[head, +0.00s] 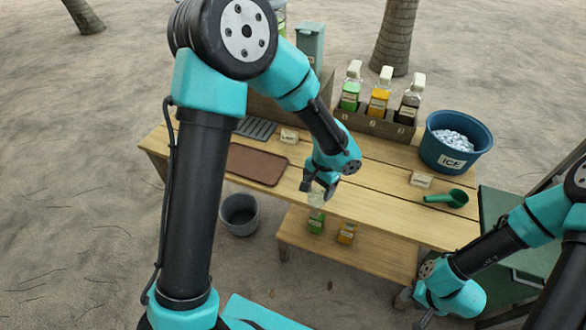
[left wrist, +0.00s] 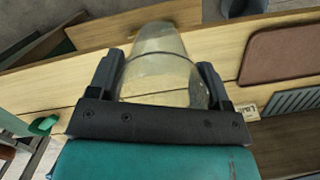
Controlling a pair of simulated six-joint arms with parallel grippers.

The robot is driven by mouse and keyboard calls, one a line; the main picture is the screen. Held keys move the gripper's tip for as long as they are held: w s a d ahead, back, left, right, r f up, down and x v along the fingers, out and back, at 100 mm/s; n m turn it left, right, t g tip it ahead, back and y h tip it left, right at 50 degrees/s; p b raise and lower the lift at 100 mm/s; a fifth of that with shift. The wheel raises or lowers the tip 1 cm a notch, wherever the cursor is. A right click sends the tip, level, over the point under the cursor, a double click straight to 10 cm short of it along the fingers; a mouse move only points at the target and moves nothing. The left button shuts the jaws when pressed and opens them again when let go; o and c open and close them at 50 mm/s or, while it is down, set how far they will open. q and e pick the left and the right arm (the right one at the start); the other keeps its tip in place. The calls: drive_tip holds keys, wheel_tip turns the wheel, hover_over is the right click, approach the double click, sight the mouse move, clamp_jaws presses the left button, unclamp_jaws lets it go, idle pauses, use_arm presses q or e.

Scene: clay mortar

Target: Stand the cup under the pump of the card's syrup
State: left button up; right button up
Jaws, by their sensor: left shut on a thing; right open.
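My left gripper (head: 318,190) is shut on a clear cup (left wrist: 160,78), holding it at the table's front edge; the cup also shows faintly in the head view (head: 317,201). In the left wrist view the fingers (left wrist: 160,82) press both sides of the cup. Three pump bottles stand in a wooden rack at the back: green syrup (head: 350,94), yellow syrup (head: 379,98) and dark syrup (head: 408,106). A small card (head: 289,135) stands behind the brown mat; its lettering is too small to read surely. My right gripper (head: 425,319) is open, low at the right.
A blue ice bucket (head: 436,155) stands right of the rack (head: 372,124). A green scoop (head: 447,198) and a second card (head: 421,179) lie near it. A brown mat (head: 257,165) and dark grate (head: 256,128) are at left.

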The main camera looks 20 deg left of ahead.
sight(319, 199)
use_arm(q)
drive_tip(key=s, duration=0.1)
drive_tip(key=s+d+f, duration=0.1)
drive_tip(key=s, duration=0.1)
drive_tip(key=shift+s+d+f, duration=0.2)
drive_tip(key=shift+f, duration=0.05)
drive_tip(key=shift+w, duration=0.1)
drive_tip(key=w+a+f, duration=0.1)
drive_tip(key=w+a, duration=0.3)
drive_tip(key=w, duration=1)
drive_tip(key=shift+w+f, duration=0.2)
drive_tip(key=shift+w, duration=0.05)
drive_tip(key=shift+w+a+f, duration=0.1)
drive_tip(key=shift+w+f, duration=0.1)
drive_tip(key=shift+f, duration=0.7)
drive_tip(key=shift+w+f, duration=0.2)
drive_tip(key=shift+f, duration=0.7)
drive_tip(key=shift+f, duration=0.15)
